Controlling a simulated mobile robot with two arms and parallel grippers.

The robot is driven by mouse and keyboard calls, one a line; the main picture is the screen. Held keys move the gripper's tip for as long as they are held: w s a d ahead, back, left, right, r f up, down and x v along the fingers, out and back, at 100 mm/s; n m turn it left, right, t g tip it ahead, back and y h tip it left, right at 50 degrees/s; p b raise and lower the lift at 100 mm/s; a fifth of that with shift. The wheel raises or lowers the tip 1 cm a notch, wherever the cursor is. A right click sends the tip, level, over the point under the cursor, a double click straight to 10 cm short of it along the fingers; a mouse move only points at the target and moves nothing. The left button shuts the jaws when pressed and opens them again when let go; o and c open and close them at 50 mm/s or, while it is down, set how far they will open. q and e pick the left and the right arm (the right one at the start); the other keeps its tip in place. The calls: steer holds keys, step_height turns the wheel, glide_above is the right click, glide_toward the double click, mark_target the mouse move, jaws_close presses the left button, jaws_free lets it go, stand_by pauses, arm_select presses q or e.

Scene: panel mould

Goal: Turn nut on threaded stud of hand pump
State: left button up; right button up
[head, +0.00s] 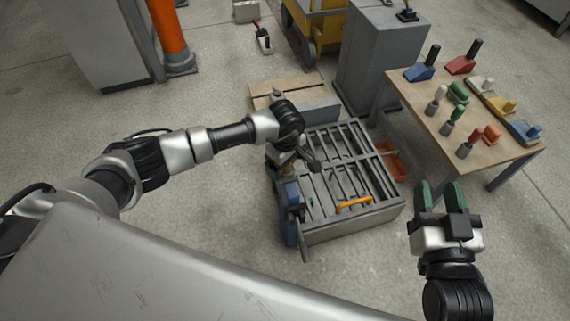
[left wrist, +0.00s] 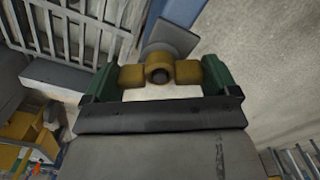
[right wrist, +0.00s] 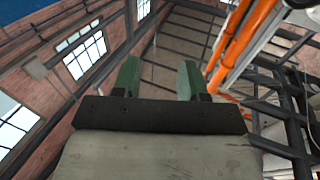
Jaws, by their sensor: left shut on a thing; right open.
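A grey square-ended part (left wrist: 176,36) lies just behind the nut; I cannot make out the stud's thread. In the head view my left gripper (head: 283,160) is at the top of a blue upright body (head: 289,208), perhaps the hand pump, and the nut is hidden there. My right gripper (head: 439,188) is open and empty, at the right, away from the pump.
A wooden table (head: 417,94) with several coloured tools stands at the right. Open floor lies left of the bench.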

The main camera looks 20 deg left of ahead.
arm_select(q)
steer(key=n+p, duration=0.1)
steer(key=n, duration=0.1)
steer(key=shift+n, duration=0.7)
arm_select(e)
steer(key=f+g, duration=0.1)
steer(key=f+g+h, duration=0.1)
steer(key=f, duration=0.1)
steer(key=shift+s+d+g, duration=0.2)
steer(key=shift+d+g, duration=0.1)
steer(key=shift+d, duration=0.05)
arm_select(q)
steer(key=n+p, duration=0.1)
steer(key=n, duration=0.1)
steer(key=shift+s+n, duration=0.1)
steer(key=shift+n, duration=0.3)
steer(key=shift+f+n, duration=0.1)
steer(key=shift+n, duration=0.2)
arm_select(e)
steer(key=f+g, duration=0.1)
steer(key=s+f+g, duration=0.1)
steer(key=d+f, duration=0.1)
steer(key=shift+s+f+g+h, duration=0.1)
steer(key=shift+s+g+h, duration=0.25)
steer(key=shift+g+h, duration=0.05)
